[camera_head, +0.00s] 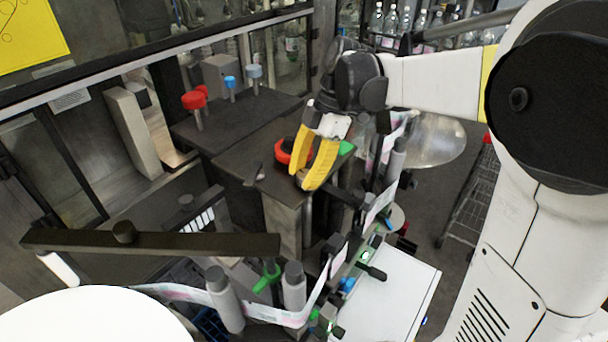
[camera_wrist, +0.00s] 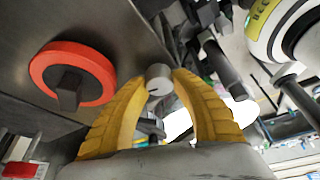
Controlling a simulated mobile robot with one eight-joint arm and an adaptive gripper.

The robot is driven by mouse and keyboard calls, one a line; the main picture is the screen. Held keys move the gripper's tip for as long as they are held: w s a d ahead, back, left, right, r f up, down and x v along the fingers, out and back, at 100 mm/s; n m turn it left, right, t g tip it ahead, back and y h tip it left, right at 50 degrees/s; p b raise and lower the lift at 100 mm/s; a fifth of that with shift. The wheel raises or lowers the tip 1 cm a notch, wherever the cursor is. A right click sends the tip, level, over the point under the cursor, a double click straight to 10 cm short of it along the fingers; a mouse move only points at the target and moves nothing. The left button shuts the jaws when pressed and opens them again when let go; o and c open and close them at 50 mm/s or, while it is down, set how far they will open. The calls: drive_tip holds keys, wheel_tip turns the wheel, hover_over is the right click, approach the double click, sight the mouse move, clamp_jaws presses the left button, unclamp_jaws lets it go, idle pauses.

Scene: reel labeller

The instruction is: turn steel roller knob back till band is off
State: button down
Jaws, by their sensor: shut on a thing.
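My gripper (camera_head: 308,183) has two yellow fingers and reaches down beside the dark machine cabinet. In the wrist view, my gripper (camera_wrist: 160,88) is closed around a grey steel roller knob (camera_wrist: 159,78), with a finger on each side of it. The knob's round end has a short dark mark. In the head view the fingers mostly hide the knob. A pale printed label band (camera_head: 180,292) runs round grey rollers at the lower middle. I cannot tell how the band lies at the gripped knob.
A red ring (camera_wrist: 72,72) with a dark handle is on the cabinet top close to my fingers. Red, blue and grey knobs stand on another dark box (camera_head: 235,118). A dark bar (camera_head: 150,242) crosses the front left. Grey rollers (camera_head: 293,285) stand nearby.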

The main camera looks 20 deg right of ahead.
drive_tip(key=c, duration=1)
unclamp_jaws()
drive_tip(key=v, duration=1.2)
